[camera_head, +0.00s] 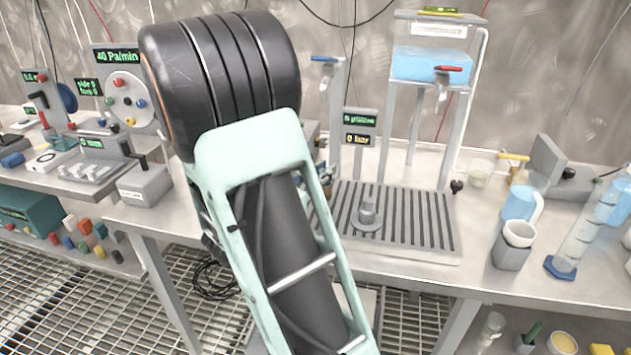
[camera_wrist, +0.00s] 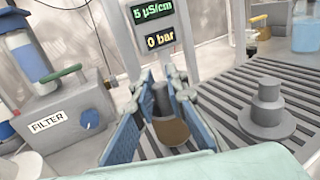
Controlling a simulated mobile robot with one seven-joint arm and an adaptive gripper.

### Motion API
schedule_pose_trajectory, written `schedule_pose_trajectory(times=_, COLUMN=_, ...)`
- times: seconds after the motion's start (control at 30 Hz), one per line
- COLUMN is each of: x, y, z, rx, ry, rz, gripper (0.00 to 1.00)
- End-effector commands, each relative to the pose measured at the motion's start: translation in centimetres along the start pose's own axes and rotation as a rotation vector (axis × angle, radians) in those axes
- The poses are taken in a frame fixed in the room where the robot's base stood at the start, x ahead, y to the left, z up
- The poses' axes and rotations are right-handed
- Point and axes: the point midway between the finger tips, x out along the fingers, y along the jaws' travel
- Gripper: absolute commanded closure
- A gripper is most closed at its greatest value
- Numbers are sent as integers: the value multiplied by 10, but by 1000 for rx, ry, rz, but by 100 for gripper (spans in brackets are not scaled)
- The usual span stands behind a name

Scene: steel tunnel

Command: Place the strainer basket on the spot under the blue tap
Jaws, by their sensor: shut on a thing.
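My gripper (camera_wrist: 172,118) is shut on a small brown and grey round piece, which I take to be the strainer basket (camera_wrist: 170,131). It sits between the blue finger pads in the wrist view, over or at the left part of the slotted drain grate (camera_wrist: 221,92). I cannot tell whether it touches the grate. In the head view my own arm hides the basket and most of the gripper. The blue tap (camera_head: 324,59) stands on a post just right of my arm, above the left side of the grate (camera_head: 425,222).
A grey stepped fitting (camera_head: 367,213) stands on the grate, right of the basket in the wrist view (camera_wrist: 267,108). A FILTER box (camera_wrist: 62,112) is left of my gripper. Cups and a cylinder (camera_head: 590,235) stand at right.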

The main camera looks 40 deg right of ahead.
Motion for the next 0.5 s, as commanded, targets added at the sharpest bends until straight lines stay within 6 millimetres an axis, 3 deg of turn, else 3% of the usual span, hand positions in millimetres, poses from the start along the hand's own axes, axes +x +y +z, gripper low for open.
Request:
schedule_pose_trajectory(times=0.03, x=2, y=-3, z=-8, rx=0, ry=-1, rz=0, gripper=100)
schedule_pose_trajectory(times=0.47, x=2, y=-4, z=-11, rx=0, ry=-1, rz=2, gripper=100)
schedule_pose_trajectory(times=0.5, x=2, y=-4, z=-11, rx=0, ry=-1, rz=2, gripper=86)
